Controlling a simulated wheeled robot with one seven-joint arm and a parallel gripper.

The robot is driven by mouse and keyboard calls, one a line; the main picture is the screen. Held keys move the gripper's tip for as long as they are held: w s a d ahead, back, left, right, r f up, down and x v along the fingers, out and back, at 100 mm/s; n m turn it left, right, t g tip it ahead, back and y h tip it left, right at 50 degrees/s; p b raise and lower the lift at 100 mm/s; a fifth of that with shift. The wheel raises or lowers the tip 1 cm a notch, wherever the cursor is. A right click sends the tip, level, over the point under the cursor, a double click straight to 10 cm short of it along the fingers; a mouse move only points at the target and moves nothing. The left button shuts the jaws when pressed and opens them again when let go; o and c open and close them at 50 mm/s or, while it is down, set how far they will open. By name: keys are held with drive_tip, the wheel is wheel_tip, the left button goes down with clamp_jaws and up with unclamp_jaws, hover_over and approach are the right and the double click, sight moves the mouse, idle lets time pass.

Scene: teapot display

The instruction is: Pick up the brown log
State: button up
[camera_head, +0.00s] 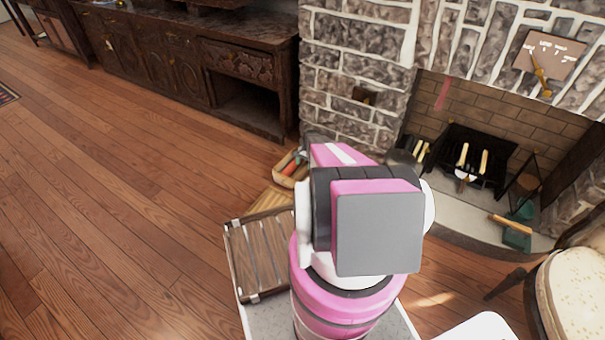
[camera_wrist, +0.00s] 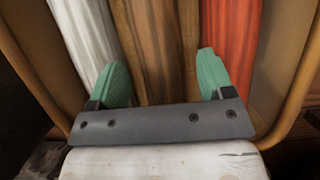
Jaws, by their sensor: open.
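The brown log (camera_wrist: 155,40) stands out in the middle of the wrist view, with streaked wood grain, running away from the camera. A white log (camera_wrist: 82,40) lies to its left and a red-orange log (camera_wrist: 232,40) to its right. My gripper (camera_wrist: 163,82) is open, with its green fingertips to the left and right of the brown log in the picture. I cannot tell how deep the fingertips reach beside it. In the head view my pink and white arm hides the gripper, and I cannot make out the brown log.
Tan walls of a container (camera_wrist: 35,75) flank the logs in the wrist view. In the head view, a tan holder (camera_head: 280,180) with coloured pieces sits by the stone fireplace (camera_head: 350,60). A slatted wooden panel (camera_head: 262,255) is nearer. The floor (camera_head: 120,210) at left is clear.

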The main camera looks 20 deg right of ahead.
sight(303, 168)
drive_tip(key=x, duration=0.4)
drive_tip(key=shift+s+f, duration=0.15)
drive_tip(key=shift+f, duration=0.2)
drive_tip(key=c, duration=0.9)
drive_tip(key=shift+r, duration=0.2)
